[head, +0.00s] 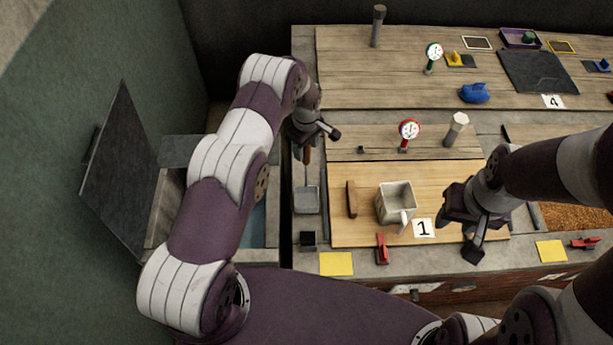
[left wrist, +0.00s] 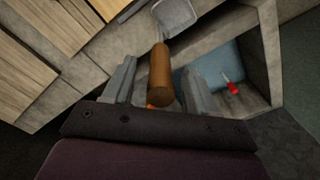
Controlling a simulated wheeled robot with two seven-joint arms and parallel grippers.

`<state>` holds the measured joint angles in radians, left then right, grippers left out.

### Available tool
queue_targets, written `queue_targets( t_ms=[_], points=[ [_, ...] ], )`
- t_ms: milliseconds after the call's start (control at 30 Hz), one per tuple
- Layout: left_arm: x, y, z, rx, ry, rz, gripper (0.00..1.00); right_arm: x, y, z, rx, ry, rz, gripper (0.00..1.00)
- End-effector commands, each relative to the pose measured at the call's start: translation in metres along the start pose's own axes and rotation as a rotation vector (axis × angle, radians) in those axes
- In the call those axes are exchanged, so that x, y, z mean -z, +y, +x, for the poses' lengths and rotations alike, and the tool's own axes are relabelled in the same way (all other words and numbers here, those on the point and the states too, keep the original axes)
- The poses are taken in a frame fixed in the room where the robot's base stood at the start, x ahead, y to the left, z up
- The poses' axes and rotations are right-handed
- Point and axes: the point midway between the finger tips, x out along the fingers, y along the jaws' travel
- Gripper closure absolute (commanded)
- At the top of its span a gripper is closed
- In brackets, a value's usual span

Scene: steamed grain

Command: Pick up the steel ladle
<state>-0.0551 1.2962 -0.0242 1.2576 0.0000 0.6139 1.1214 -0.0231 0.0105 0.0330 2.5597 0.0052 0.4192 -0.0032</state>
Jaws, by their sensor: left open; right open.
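The steel ladle (head: 306,199) lies on the grey counter strip left of the light wooden board, its square steel bowl toward the front. Its brown handle reaches back to my left gripper (head: 310,143). In the left wrist view, the ladle's wooden handle (left wrist: 161,72) stands between the two spread fingers of the left gripper (left wrist: 158,82), with its steel bowl at the top. The left gripper is open around the handle; I cannot tell whether a finger touches it. My right gripper (head: 474,232) is open and empty above the board's right edge.
A white mug (head: 395,204) and a small wooden block (head: 351,198) stand on the board (head: 360,232). A small dark cup (head: 308,239) is in front of the ladle. A red-rimmed dial (head: 408,129) stands behind. An open bin with a blue interior lies left of the counter.

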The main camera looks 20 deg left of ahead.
Motion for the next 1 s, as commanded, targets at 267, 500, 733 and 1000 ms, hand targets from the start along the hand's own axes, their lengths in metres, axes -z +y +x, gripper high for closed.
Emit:
queue_targets(
  t_ms=[267,500,733,1000],
  points=[
    [0.0,0.001,0.018,-0.003,0.002,0.001,0.43,0.0,0.0,-0.006,0.0,-0.001,0.0,0.57],
    [0.0,0.001,0.017,-0.002,0.001,0.001,0.98,0.0,0.0,-0.006,0.0,-0.001,0.0,0.57],
    [0.0,0.001,0.017,-0.002,0.001,0.001,1.0,0.001,0.0,-0.006,0.0,-0.001,0.0,0.57],
    [0.0,0.001,0.017,-0.002,0.001,0.001,1.0,0.001,0.0,-0.006,0.0,-0.001,0.0,0.57]
  ],
)
